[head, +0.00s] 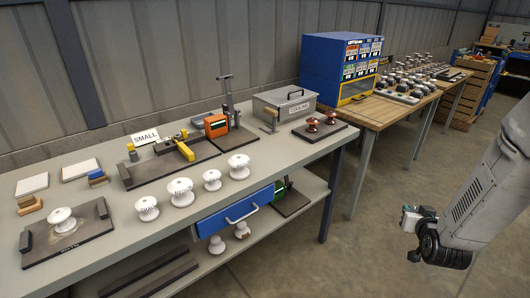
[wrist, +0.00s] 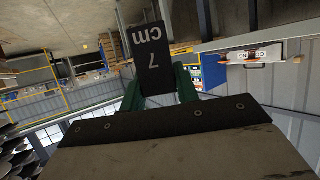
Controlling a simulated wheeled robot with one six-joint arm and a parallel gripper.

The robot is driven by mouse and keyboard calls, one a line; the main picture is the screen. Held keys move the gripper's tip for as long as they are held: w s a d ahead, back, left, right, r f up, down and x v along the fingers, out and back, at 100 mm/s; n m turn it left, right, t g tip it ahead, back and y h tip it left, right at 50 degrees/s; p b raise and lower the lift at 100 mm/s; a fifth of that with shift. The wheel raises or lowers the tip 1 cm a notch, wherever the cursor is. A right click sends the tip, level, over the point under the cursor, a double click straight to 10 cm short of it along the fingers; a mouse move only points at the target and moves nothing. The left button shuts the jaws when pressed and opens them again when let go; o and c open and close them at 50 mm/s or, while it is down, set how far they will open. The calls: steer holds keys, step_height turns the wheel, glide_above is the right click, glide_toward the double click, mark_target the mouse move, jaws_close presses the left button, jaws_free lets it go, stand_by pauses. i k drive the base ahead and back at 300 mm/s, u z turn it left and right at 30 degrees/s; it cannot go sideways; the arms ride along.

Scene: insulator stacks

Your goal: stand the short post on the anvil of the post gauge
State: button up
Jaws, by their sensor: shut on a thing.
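In the wrist view, my gripper (wrist: 162,90) has its green fingers closed on both sides of a black block (wrist: 153,55) marked "7 cm". I cannot tell whether this block is the short post. In the head view, my gripper's end of the arm (head: 425,235) hangs at the right, off the bench, its fingers not clear. A stand with an orange box (head: 216,125) and an upright dark column (head: 226,95) is on the bench and may be the post gauge; its anvil is not clear. Several white ribbed posts (head: 180,191) stand along the bench front.
A yellow-handled fixture (head: 182,148) sits by a SMALL sign (head: 145,139). A white piece (head: 62,219) rests on a dark plate at the left. A grey box (head: 285,102) and brown pieces (head: 312,124) are at the right end. Open floor (head: 375,215) lies before the bench.

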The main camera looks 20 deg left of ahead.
mark_target(243, 136)
steer(key=z, duration=0.2)
steer(key=k, duration=0.25)
steer(key=u, duration=0.85)
steer(key=i, duration=1)
steer(key=z, duration=0.55)
